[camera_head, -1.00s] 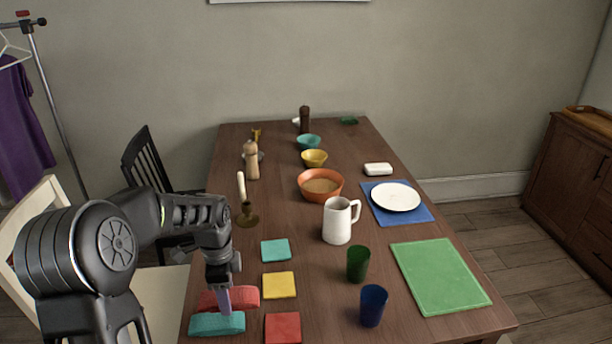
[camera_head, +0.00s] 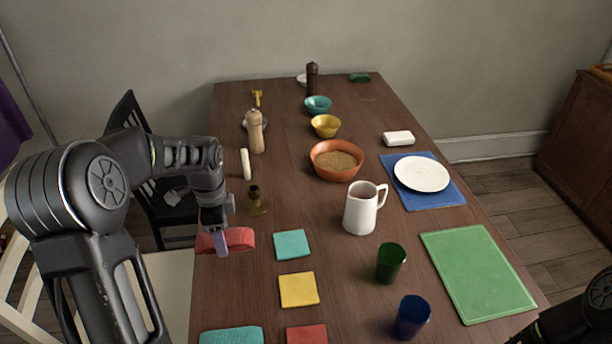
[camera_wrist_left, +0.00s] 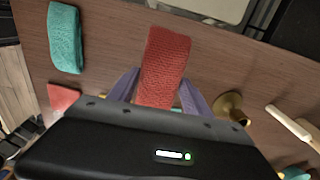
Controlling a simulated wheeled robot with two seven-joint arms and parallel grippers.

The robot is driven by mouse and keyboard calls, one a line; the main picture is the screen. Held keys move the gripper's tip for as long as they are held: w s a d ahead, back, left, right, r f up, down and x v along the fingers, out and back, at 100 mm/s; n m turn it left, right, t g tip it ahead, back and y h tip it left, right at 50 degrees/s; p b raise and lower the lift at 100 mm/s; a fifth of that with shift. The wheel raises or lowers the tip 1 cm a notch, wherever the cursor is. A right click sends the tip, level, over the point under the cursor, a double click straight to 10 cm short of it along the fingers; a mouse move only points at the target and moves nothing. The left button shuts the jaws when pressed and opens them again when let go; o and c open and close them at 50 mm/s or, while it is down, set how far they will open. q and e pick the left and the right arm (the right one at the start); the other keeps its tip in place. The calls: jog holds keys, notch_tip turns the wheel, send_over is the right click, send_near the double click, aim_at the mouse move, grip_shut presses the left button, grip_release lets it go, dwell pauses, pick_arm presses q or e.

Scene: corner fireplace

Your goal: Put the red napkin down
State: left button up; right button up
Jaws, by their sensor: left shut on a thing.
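The folded red napkin (camera_head: 238,238) is held at the left edge of the table, beside the teal square and nearer me than the brass candle holder. My left gripper (camera_head: 220,243) is shut on it, with the purple fingers on either side of it. In the left wrist view the red napkin (camera_wrist_left: 164,62) extends out between the fingers (camera_wrist_left: 158,92). It looks raised above the table, but the height is hard to tell. The folded teal napkin (camera_head: 232,336) lies at the near left, cut by the frame edge. My right gripper is out of view.
The brass candle holder (camera_head: 255,203) stands just beyond the napkin, with a white candle (camera_head: 246,164) behind it. Teal (camera_head: 293,245), yellow (camera_head: 298,289) and red (camera_head: 307,334) squares lie to the right. A white pitcher (camera_head: 361,210) stands further right. Bare wood lies between the teal napkin and my gripper.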

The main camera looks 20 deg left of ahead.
pick_arm(q)
send_over(230, 268)
jog(key=shift+f+p, duration=0.4)
jog(key=shift+f, duration=2.75)
jog(key=shift+f+p, duration=0.3)
jog(key=shift+f, duration=1.55)
jog(key=shift+f, duration=0.25)
jog(key=o, duration=1.3)
jog(key=shift+r, duration=0.1)
jog(key=shift+o, duration=0.2)
jog(key=shift+r, duration=0.15)
notch_tip(230, 268, up, 12)
jog(key=shift+r+b, duration=0.1)
jog(key=shift+b, duration=0.45)
